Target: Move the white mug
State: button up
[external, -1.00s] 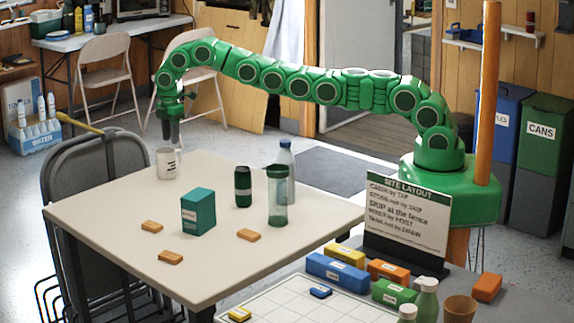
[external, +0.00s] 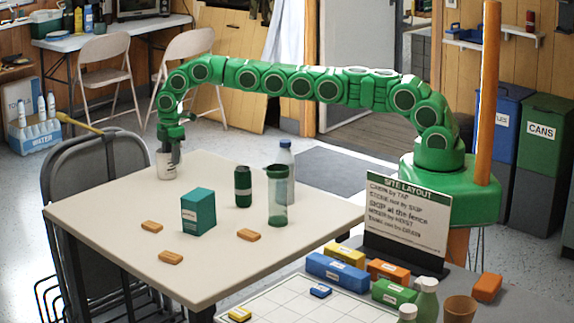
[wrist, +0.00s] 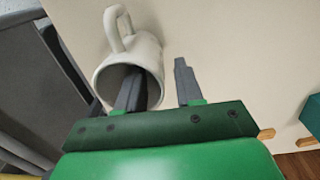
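The white mug (wrist: 101,73) stands at the far left corner of the table; in the external view the mug (external: 165,166) is partly covered by my gripper (external: 175,153). In the wrist view my gripper (wrist: 158,85) is open, its two fingers apart. The left finger reaches into the mug's mouth and the right finger is outside it, so the mug's wall lies between them. I cannot tell whether either finger touches the wall. The mug's handle points up in the wrist view.
A teal box (external: 198,211), a dark green can (external: 243,186), a clear green tumbler (external: 278,200) and a bottle (external: 287,158) stand on the table (external: 110,228). Several orange blocks (external: 171,257) lie near the front.

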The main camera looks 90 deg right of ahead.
grip_shut()
jog(key=shift+s, duration=0.1)
jog(key=shift+s+a, duration=0.2)
jog(key=shift+a, duration=0.25)
jog(key=shift+s+a, duration=0.4)
jog(key=shift+s, duration=0.2)
jog(key=shift+s+a, duration=6.2)
